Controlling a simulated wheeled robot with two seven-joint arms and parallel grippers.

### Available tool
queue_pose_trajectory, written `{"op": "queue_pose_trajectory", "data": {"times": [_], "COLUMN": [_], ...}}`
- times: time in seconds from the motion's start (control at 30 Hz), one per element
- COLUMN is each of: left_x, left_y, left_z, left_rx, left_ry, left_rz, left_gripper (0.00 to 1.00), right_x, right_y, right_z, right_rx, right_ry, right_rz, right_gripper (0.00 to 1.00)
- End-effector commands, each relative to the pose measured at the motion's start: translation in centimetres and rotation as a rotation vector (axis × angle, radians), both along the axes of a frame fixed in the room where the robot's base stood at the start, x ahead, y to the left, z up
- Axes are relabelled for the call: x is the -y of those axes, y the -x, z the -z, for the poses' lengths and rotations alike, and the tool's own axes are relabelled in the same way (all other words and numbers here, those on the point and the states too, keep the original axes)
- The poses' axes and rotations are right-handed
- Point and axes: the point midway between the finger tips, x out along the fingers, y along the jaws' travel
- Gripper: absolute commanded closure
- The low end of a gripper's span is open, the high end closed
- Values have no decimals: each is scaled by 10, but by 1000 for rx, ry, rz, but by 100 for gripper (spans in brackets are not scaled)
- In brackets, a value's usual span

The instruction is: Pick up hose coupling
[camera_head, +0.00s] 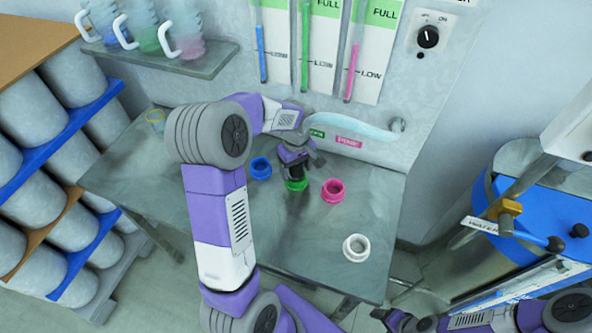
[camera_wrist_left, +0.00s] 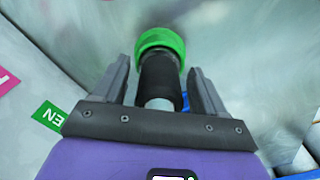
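The hose coupling (camera_wrist_left: 160,80) is a black cylinder with a pale hose end. In the left wrist view it stands between the two fingers of my left gripper (camera_wrist_left: 159,68), with a narrow gap on each side. The gripper is open around it. Its far end meets a green ring (camera_wrist_left: 160,42), which also shows on the table in the head view (camera_head: 296,184). In the head view my left gripper (camera_head: 297,168) is over that ring and hides most of the coupling. Of my right arm only dark and purple parts show at the bottom right; its fingers cannot be made out.
A blue ring (camera_head: 260,168), a pink ring (camera_head: 333,191) and a white ring (camera_head: 356,248) are on the metal table (camera_head: 290,245). A pale hose (camera_head: 360,131) runs from the wall panel toward my left gripper.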

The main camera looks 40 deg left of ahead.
Motion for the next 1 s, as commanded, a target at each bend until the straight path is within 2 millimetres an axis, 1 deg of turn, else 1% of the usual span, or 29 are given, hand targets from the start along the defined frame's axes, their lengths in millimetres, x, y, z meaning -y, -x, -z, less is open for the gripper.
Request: {"op": "queue_pose_trajectory", "data": {"times": [0.03, 0.07, 0.2, 0.43, 0.57, 0.67, 0.77, 1.0], "left_x": [0, 0, 0, 0, 0, 0, 0, -1], "left_y": [0, 0, 0, 0, -1, -1, -1, -1], "left_z": [0, 0, 0, -1, -1, -5, -18, -68], "left_rx": [0, 0, 0, 2, 2, 4, 5, 7], "left_ry": [0, 0, 0, 0, 0, -1, -1, -2], "left_rz": [0, 0, 0, 0, 0, 0, 0, -1], "left_gripper": [37, 42, 63, 98, 98, 98, 98, 98], "right_x": [0, 0, 0, 0, 0, 0, 0, 0], "right_y": [0, 0, 0, 0, 0, 0, 0, 0], "right_z": [0, 0, 0, 0, 0, -1, -5, -16], "right_rx": [0, 0, 0, 0, 0, 0, 0, 0], "right_ry": [0, 0, 0, 0, 0, 0, 0, 0], "right_rz": [0, 0, 0, 0, 0, 0, 0, 0], "right_gripper": [30, 30, 30, 30, 30, 30, 30, 30]}}
